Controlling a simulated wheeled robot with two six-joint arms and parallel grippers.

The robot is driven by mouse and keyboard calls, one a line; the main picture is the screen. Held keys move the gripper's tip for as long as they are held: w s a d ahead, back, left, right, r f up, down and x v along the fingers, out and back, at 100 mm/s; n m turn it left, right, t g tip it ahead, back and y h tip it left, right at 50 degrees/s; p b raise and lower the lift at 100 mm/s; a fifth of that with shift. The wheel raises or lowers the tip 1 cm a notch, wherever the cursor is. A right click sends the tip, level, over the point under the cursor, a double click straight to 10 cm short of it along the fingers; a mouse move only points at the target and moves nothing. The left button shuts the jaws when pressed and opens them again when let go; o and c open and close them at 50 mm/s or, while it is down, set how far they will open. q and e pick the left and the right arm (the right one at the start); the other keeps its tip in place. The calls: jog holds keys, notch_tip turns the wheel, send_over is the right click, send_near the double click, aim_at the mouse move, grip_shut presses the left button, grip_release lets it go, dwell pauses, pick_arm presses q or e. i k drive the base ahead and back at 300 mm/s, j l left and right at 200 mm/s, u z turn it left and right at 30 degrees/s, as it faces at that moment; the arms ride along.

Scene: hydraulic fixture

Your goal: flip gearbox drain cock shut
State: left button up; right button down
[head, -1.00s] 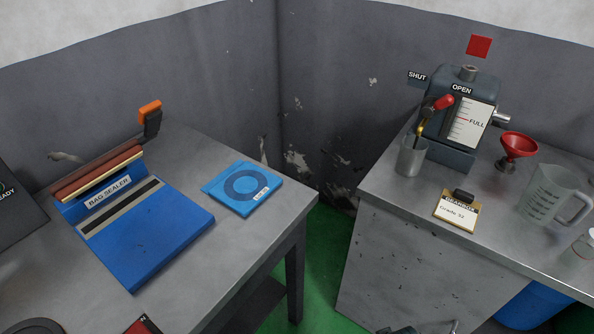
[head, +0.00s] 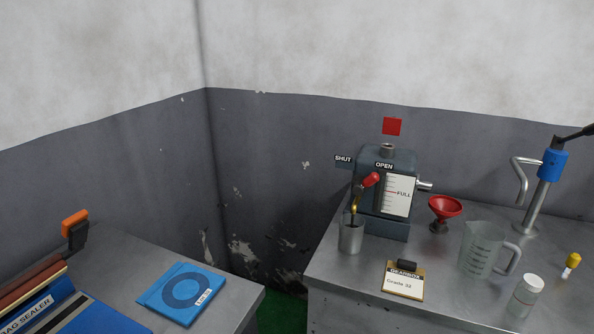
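The gearbox (head: 386,225) is a dark blue-grey box on the right-hand metal bench, with a sight gauge (head: 398,195) marked FULL on its front. Its drain cock has a red-ended lever (head: 370,180), which points up to the right, near the OPEN label (head: 384,165). The SHUT label (head: 343,159) is to the left. Amber oil (head: 354,203) runs from the cock's spout into a metal cup (head: 350,236) below. The oil level in the gauge is too small to tell. Neither of my grippers shows in the head view.
A GEARBOX Grade 32 clipboard (head: 404,282) lies in front of the gearbox. A red funnel (head: 445,209), clear jug (head: 484,252), small bottle (head: 525,297) and blue hand pump (head: 545,180) stand to its right. A blue pad (head: 182,292) lies on the left table.

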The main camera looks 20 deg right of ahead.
aim_at(359, 187)
jog(key=z, duration=0.9)
